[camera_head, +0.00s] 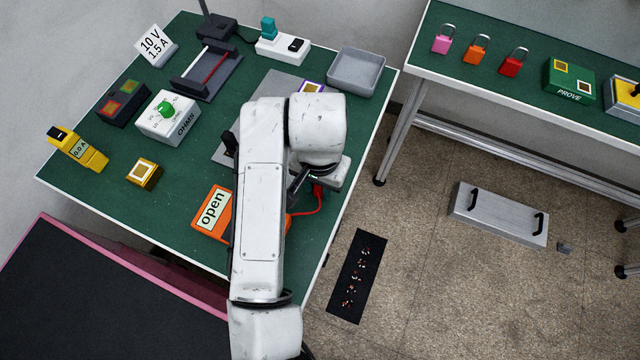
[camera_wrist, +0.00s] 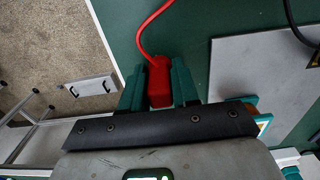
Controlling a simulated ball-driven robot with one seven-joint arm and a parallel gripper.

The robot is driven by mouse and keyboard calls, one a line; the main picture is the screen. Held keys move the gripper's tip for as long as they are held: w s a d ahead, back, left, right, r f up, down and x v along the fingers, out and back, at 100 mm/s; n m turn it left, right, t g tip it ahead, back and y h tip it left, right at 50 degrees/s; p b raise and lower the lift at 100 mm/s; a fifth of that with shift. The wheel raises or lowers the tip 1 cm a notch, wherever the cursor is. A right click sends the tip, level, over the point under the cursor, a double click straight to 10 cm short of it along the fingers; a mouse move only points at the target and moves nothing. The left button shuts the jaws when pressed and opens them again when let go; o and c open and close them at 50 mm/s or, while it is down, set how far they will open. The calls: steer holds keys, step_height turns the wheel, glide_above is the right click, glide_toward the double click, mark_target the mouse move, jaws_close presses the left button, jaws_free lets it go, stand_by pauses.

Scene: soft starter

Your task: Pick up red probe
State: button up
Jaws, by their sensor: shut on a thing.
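The red probe (camera_wrist: 159,82) is a red block with a red lead curving away from its far end in the wrist view. My gripper (camera_wrist: 160,88) has its two green fingers on either side of the probe and is shut on it. In the head view a small part of the red probe (camera_head: 317,190) shows beside my gripper, near the right edge of the green table. Its red lead loops down toward the orange box marked "open" (camera_head: 212,212). My white arm hides most of the gripper and the table behind it.
The green table (camera_head: 200,60) holds a white dial unit (camera_head: 168,118), a yellow meter (camera_head: 78,148), a small yellow block (camera_head: 144,173) and a grey tray (camera_head: 356,72). A second table (camera_head: 440,95) with padlocks stands at the right. Floor lies between the tables.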

jaws_close()
steer(key=shift+r, duration=0.15)
steer(key=shift+r, duration=0.6)
steer(key=s+d+r, duration=0.2)
steer(key=s+r, duration=0.9)
steer(key=s, duration=0.3)
steer(key=shift+r, duration=0.3)
steer(key=shift+w, duration=0.1)
